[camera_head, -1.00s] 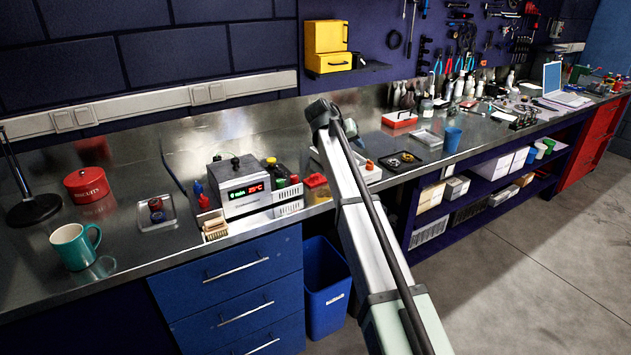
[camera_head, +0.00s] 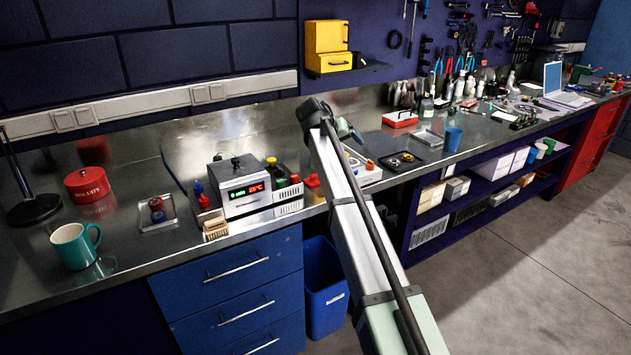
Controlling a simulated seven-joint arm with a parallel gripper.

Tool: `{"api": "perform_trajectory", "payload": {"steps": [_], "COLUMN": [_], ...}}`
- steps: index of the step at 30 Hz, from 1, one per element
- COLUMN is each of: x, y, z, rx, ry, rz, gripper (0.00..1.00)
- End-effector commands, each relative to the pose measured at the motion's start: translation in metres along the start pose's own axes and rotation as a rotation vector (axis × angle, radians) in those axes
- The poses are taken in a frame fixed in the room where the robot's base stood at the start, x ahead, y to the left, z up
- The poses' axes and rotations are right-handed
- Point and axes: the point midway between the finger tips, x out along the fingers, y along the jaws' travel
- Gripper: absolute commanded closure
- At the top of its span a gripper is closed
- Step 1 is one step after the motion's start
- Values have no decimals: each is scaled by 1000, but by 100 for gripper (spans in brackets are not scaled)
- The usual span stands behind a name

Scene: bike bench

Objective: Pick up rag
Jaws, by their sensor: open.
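I cannot make out a rag anywhere in the head view. My arm rises from the bottom right to a dark joint over the bench and covers part of the worktop. A small grey part of my arm shows just right of that joint. My gripper's fingers do not show; they are hidden behind the arm or too small to tell.
A blue bin (camera_head: 325,290) stands below.

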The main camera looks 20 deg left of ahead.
Motion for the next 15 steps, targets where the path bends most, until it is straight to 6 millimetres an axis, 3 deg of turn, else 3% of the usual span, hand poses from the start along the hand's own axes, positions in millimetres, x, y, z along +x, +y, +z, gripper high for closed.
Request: {"api": "perform_trajectory", "payload": {"steps": [9, 15], "x": [-59, -70], "y": [-78, -97], "z": [-44, -42], "rx": [-5, 169], "ry": [-2, -111], "rz": [-113, -165], "gripper": [12, 12]}}
